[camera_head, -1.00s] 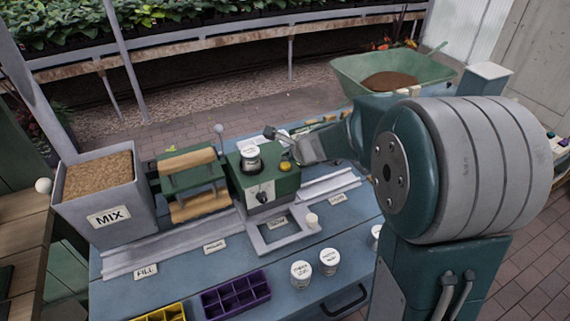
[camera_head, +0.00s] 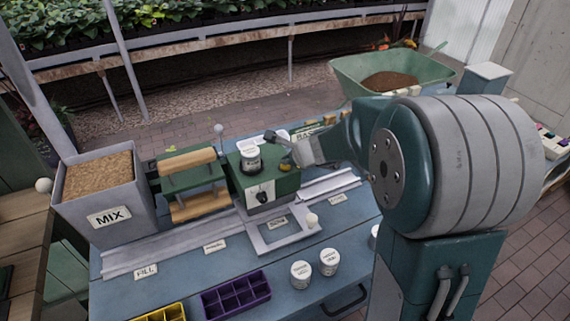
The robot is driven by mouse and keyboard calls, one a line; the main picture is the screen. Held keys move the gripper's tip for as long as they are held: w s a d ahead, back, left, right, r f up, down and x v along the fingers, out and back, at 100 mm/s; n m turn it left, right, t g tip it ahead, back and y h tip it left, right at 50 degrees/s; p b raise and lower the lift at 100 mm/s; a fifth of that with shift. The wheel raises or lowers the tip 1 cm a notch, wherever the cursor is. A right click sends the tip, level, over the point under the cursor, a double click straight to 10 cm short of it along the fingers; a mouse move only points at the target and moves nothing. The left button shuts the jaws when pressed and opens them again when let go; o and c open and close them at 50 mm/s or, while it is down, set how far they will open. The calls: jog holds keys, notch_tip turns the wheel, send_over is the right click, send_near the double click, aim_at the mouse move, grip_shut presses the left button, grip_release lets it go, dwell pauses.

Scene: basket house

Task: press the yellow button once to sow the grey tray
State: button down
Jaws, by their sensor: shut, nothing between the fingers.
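The yellow button (camera_head: 285,167) sits on the top right of the green sowing machine (camera_head: 262,190). A white labelled jar (camera_head: 250,158) stands on top of that machine, left of the button. My gripper (camera_head: 277,140) is shut and empty. It is at the button's upper side in the picture, very close to it; I cannot tell whether it touches. No grey tray can be made out for certain; a grey frame (camera_head: 262,243) with a white knob lies in front of the machine, by the sow label.
Purple (camera_head: 235,297) and yellow (camera_head: 160,314) trays and two white jars (camera_head: 301,274) are at the front. A green wheelbarrow (camera_head: 395,72) stands behind.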

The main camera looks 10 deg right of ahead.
jog(key=shift+f, duration=0.3)
jog(key=shift+r, duration=0.1)
dwell(0.4)
jog(key=shift+r, duration=0.9)
jog(key=shift+r, duration=0.1)
jog(key=shift+r, duration=2.45)
